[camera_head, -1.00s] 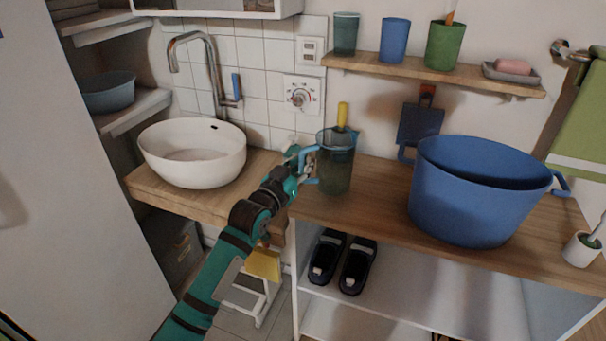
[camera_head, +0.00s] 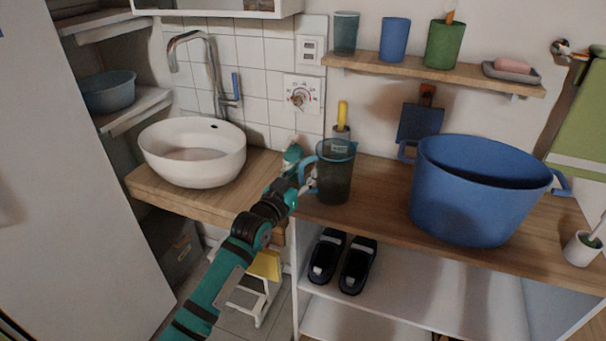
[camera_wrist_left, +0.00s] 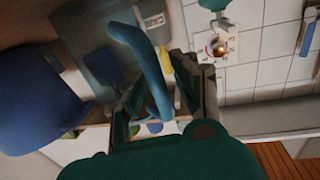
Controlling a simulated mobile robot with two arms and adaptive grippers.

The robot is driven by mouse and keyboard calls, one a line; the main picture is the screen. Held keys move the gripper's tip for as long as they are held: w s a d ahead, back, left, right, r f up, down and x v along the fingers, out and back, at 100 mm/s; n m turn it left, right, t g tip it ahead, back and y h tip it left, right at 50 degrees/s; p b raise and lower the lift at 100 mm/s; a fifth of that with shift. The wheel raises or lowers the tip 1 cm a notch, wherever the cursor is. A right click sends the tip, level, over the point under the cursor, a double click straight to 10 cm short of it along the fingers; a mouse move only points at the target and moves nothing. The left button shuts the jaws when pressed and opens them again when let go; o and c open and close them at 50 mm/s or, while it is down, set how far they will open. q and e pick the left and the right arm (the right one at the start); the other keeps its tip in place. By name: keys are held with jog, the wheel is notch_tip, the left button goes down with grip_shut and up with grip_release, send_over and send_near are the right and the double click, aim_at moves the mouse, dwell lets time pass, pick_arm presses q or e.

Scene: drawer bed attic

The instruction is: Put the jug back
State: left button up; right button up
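The jug (camera_head: 336,178) is a dark, see-through, upright vessel with a blue handle on its left side. In the head view it is at the left part of the wooden counter; I cannot tell whether its base touches the wood. My left gripper (camera_head: 308,178) is at the jug's left side, at the handle. In the left wrist view the blue handle (camera_wrist_left: 150,65) runs between the two dark fingers (camera_wrist_left: 163,95), which are closed in around it; the jug's body (camera_wrist_left: 103,72) is beyond. My right gripper is not in view.
A large blue tub (camera_head: 465,205) stands right on the counter (camera_head: 385,205). A yellow-handled item (camera_head: 342,115) stands behind the jug. A white basin (camera_head: 190,172) is at left. A wall shelf (camera_head: 440,75) with cups (camera_head: 394,40) hangs above. Counter between jug and tub is clear.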

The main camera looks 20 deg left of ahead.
pick_arm(q)
jog(key=shift+r, duration=0.2)
jog(key=s+a, duration=0.2)
jog(key=s, duration=1)
jog(key=shift+w+f, duration=0.1)
